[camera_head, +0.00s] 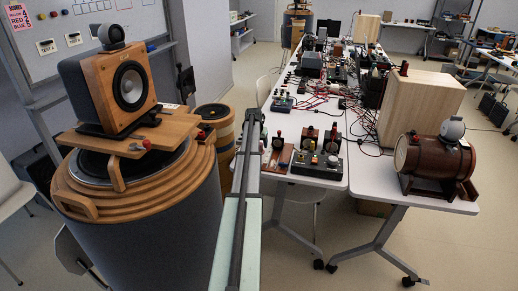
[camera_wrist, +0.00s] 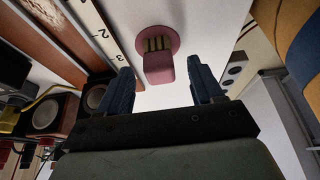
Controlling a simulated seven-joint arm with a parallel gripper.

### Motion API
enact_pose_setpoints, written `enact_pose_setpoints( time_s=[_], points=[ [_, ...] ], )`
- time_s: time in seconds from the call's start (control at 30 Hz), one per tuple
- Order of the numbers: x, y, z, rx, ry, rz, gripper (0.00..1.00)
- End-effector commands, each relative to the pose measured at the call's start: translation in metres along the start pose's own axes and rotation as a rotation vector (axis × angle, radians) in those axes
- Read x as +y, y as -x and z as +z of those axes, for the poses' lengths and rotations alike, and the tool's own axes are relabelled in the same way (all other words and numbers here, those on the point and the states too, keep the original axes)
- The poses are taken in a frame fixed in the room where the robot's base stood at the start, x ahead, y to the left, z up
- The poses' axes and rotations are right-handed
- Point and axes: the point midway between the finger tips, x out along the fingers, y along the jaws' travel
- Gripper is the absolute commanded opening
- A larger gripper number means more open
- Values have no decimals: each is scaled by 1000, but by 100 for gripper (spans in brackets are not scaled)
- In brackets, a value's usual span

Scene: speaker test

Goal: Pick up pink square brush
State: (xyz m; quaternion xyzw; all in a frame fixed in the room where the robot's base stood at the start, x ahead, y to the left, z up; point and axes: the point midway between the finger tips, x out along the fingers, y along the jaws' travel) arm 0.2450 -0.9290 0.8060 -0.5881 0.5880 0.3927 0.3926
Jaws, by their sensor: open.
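The pink square brush (camera_wrist: 158,68) shows in the wrist view against a white surface (camera_wrist: 205,25). It has a pink block-shaped part, a wider rounded pink part behind it and a row of tan strips between. My gripper (camera_wrist: 161,78) is open, with one dark blue finger on each side of the brush in the picture. There are gaps between the fingers and the brush, and nothing is held. I cannot tell how far the brush is from the fingertips. I cannot make out the brush or the gripper in the head view.
A numbered strip (camera_wrist: 103,32) lies left of the brush. The head view shows a wooden speaker (camera_head: 118,82) on a large round stand (camera_head: 150,235), a whiteboard (camera_head: 95,50) behind, and a barrel-shaped speaker (camera_head: 432,158) on a white table (camera_head: 362,185) crowded with devices and cables.

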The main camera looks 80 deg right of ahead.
Motion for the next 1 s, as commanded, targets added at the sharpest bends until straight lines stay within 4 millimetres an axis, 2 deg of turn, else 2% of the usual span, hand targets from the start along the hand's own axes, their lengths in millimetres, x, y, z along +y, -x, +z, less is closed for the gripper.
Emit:
enact_pose_setpoints(
  time_s=[0.1,0.2,0.47,1.0],
  points=[
    [0,-18,-2,-2,0,0,66],
    [0,-26,-2,0,0,0,66],
    [0,-28,-1,0,0,0,65],
    [0,-28,-1,0,0,0,13]
  ],
)
